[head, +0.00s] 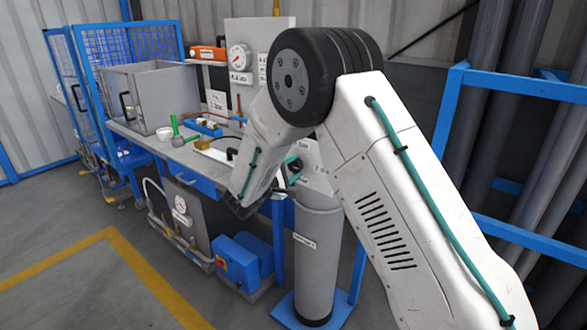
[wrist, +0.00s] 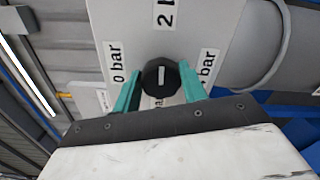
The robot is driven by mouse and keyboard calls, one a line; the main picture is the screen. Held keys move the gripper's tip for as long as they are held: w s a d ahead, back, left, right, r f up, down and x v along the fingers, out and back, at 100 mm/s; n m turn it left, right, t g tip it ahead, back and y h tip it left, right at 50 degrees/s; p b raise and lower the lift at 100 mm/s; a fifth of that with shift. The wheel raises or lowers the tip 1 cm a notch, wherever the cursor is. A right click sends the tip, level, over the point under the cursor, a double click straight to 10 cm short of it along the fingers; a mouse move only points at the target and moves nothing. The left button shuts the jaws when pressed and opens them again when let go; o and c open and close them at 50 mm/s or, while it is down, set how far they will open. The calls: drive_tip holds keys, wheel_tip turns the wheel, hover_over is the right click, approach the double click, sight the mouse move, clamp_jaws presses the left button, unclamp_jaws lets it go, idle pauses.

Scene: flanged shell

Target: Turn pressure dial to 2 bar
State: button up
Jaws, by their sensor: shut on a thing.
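The pressure dial (wrist: 160,77) is a black faceted knob on a pale panel (wrist: 120,22) in the wrist view. A short white mark on it stands upright, pointing up toward the label "2 b…", which is cut by the top edge. A "0 bar" label is left of the knob. Another "bar" label on the right is partly covered by a finger. My gripper (wrist: 160,88) has its teal fingers at the left and right of the knob, shut on it.
The grey cylinder (head: 318,255) stands on a blue base. A workbench (head: 175,150) with a grey bin (head: 160,95) and small parts is to the left. Blue railing (head: 515,85) and pipes stand at right. Floor at the front left is clear.

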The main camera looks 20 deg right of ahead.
drive_tip(key=shift+a, duration=0.1)
idle(0.5)
drive_tip(key=o, duration=1)
drive_tip(key=v, duration=0.7)
drive_tip(key=shift+s+a, duration=0.25)
drive_tip(key=shift+a, duration=0.05)
